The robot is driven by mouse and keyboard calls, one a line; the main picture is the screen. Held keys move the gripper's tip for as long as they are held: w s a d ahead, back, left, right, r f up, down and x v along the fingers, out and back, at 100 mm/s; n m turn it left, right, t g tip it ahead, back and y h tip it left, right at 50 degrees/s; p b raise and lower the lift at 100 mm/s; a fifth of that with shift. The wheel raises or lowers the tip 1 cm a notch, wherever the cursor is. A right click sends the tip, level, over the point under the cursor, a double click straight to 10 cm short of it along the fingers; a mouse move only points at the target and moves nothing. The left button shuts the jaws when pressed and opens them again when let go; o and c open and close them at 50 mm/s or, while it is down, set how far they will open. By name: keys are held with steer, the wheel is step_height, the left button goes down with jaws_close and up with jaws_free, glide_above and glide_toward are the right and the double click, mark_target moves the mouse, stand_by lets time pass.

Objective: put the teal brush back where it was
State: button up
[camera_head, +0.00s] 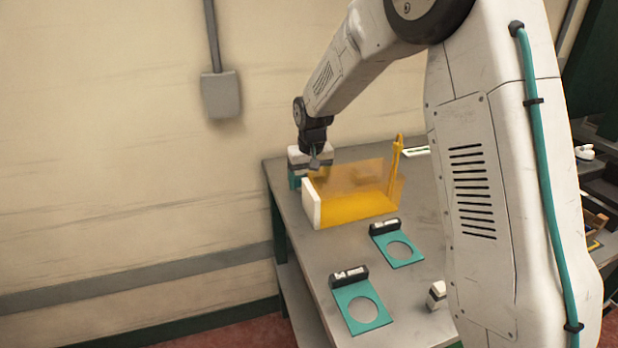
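My gripper (312,160) is at the far left end of the grey table (300,236), just behind and above the yellow box. Its fingers are too small and too covered to show whether they are open or shut. A small teal patch (294,180) shows right below the gripper's left side, at the table's edge. It may be part of the teal brush, but its shape is mostly hidden. No other brush shape shows clearly.
A see-through yellow box (357,207) with a white end panel (311,204) stands on the table. Two teal plates with round holes (407,259) (367,318) lie nearer. A small white object (437,295) sits at the right. My arm covers the table's right side.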

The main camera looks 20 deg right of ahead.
steer(key=shift+f, duration=0.15)
steer(key=o, duration=0.9)
steer(key=shift+o, duration=0.2)
steer(key=shift+r, duration=4)
